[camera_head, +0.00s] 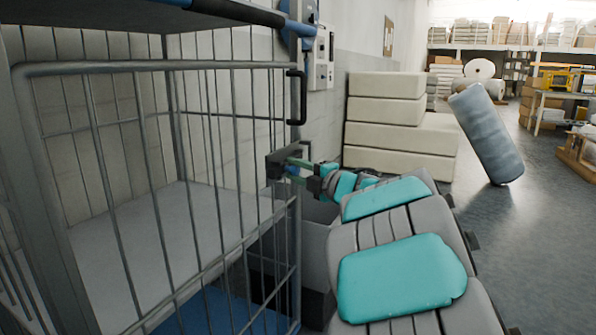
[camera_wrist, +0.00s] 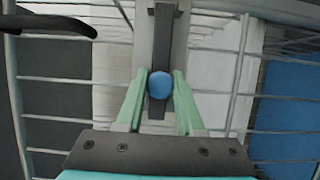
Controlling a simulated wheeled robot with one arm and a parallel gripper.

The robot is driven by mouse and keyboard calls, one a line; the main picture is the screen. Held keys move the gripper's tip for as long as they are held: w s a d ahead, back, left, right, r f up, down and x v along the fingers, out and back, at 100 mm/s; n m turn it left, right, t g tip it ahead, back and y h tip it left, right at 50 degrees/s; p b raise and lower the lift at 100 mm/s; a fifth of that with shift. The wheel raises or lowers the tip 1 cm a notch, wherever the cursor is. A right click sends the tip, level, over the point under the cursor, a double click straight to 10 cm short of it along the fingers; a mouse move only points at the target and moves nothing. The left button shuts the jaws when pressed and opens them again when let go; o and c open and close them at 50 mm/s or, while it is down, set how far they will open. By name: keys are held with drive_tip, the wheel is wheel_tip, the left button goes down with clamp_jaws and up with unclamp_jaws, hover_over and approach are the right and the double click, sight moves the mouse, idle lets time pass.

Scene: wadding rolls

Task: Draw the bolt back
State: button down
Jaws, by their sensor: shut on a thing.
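The bolt is on the wire cage door (camera_head: 150,69), at the door's right edge. Its blue knob (camera_wrist: 160,84) sits on a dark slotted strip (camera_wrist: 164,28) in the wrist view. In the head view a dark bolt plate (camera_head: 275,165) shows on the door frame. My gripper (camera_wrist: 158,82) is shut on the blue knob, with one green finger on each side of it. In the head view my gripper (camera_head: 294,168) reaches the plate from the right. The bolt's rod and its far end cannot be made out.
A black door handle (camera_head: 296,97) stands above the bolt and shows in the wrist view (camera_wrist: 45,24). Cream foam blocks (camera_head: 400,135) are stacked behind my arm. A grey roll (camera_head: 487,133) leans farther right. The floor at right is open.

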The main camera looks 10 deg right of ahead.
drive_tip(key=shift+a, duration=0.25)
drive_tip(key=c, duration=0.5)
unclamp_jaws()
drive_tip(key=shift+s+a, duration=0.1)
drive_tip(key=shift+c, duration=0.2)
drive_tip(key=shift+s+d, duration=0.25)
drive_tip(key=shift+d, duration=0.05)
drive_tip(key=v, duration=0.7)
